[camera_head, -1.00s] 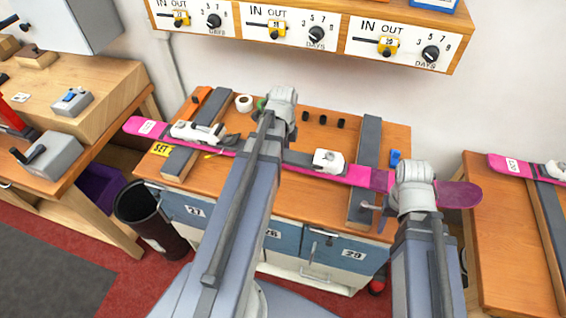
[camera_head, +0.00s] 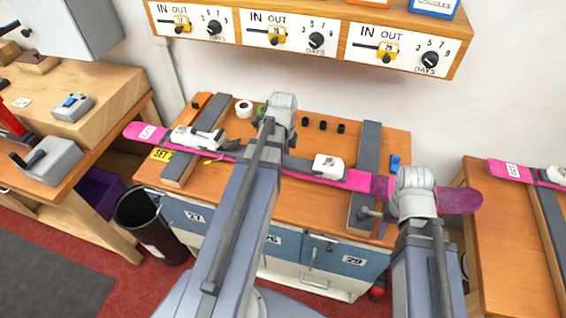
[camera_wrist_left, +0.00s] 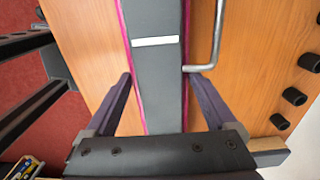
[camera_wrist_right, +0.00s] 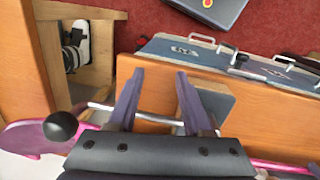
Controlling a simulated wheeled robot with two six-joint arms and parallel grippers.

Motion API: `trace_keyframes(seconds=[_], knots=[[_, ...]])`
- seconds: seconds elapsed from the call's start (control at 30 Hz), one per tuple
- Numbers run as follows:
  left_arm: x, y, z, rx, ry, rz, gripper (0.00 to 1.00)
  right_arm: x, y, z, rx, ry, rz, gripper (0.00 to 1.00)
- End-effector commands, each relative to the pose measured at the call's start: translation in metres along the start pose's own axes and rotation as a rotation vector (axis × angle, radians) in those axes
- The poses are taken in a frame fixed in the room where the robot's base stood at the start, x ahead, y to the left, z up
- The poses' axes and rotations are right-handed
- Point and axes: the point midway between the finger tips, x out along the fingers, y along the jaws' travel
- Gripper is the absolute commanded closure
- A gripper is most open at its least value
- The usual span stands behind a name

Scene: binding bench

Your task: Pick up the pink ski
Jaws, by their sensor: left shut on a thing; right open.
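The pink ski (camera_head: 325,176) lies across the middle bench on two dark grey rests, with white-and-grey bindings on top. Its right end extends past the bench's right side. In the left wrist view, the ski's dark top with pink edges (camera_wrist_left: 157,75) runs between the fingers of my left gripper (camera_wrist_left: 158,78), which is shut on it near mid-length. In the head view my left wrist hides those fingers. My right gripper (camera_wrist_right: 159,75) is open and empty by the bench's right part; the ski (camera_wrist_right: 30,138) passes behind its base in that view.
A black-knobbed lever (camera_wrist_right: 60,126) is close to my right gripper. The grey rests (camera_head: 195,140) and (camera_head: 366,165) stand under the ski. Another pink ski (camera_head: 510,170) lies on the right bench. A dial shelf (camera_head: 310,30) overhangs behind; a black bin (camera_head: 148,215) stands left.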

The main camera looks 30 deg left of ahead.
Motion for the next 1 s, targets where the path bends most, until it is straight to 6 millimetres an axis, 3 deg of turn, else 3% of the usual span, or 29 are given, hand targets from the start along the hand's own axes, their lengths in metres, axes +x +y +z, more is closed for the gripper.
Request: trace_keyframes(seconds=[0.17, 0.67, 1.0], knots=[[0.000, 0.000, 0.000, 0.000, 0.000, 0.000, 1.00, 0.000, 0.000, 0.000, 0.000, 0.000, 0.000, 0.50], [-0.006, 0.000, 0.000, 0.000, -0.001, 0.000, 1.00, -0.005, 0.001, 0.000, 0.000, 0.000, 0.000, 0.50], [-0.036, 0.000, 0.000, 0.000, -0.001, 0.000, 1.00, -0.036, 0.004, 0.002, 0.000, 0.000, 0.000, 0.50]])
